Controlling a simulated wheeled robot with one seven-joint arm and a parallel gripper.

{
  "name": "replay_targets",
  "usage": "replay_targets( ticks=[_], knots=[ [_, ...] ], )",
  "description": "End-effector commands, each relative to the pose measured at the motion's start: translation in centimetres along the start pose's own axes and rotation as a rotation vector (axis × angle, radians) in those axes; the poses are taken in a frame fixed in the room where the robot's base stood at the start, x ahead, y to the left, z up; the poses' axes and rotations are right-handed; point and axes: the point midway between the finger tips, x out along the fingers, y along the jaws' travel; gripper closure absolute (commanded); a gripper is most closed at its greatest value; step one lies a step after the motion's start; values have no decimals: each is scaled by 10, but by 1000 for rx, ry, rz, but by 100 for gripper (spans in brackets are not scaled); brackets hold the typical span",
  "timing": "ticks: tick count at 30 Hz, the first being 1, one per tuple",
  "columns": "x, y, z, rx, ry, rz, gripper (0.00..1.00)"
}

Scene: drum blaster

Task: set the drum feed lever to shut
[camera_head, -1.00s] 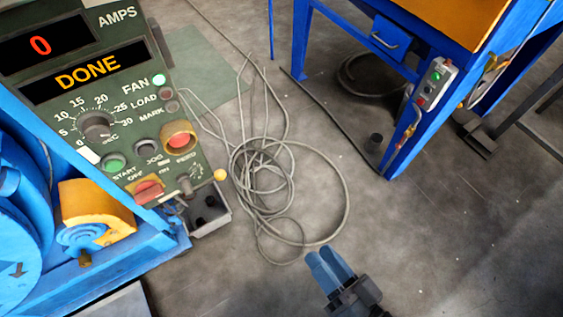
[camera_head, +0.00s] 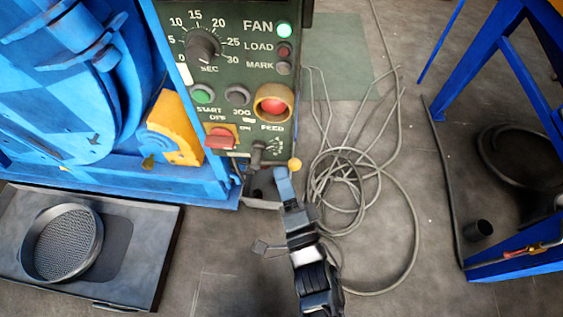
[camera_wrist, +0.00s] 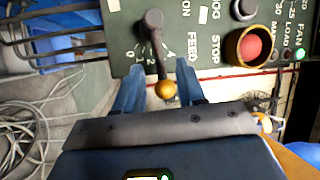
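The drum feed lever (camera_head: 258,152) is a dark arm with a yellow ball knob at the lower right of the green panel, under FEED. In the head view it points right, slightly down. In the wrist view the lever (camera_wrist: 155,48) runs from its pivot at the top down across a numbered scale to the knob (camera_wrist: 165,90). My gripper (camera_head: 283,178) is just below the knob in the head view. In the wrist view my gripper (camera_wrist: 159,80) is open, its blue fingers on either side of the knob, with gaps visible. I cannot tell which number the lever marks.
The panel (camera_head: 235,120) also has a red stop button (camera_head: 273,104), a red switch (camera_head: 220,137) and a green start button (camera_head: 202,94) close by. A grey bin (camera_head: 262,190) sits below the lever. Loose cable (camera_head: 360,180) lies on the floor at the right.

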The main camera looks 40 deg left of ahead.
Motion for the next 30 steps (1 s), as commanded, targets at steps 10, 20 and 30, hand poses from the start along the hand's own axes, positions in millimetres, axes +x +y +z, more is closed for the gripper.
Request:
replay_targets(
  ticks=[10,20,30],
  knots=[
    [44,1,0,-1,1,0,61],
    [48,0,-1,-1,2,1,61],
    [48,0,-1,-2,2,1,92]
  ],
)
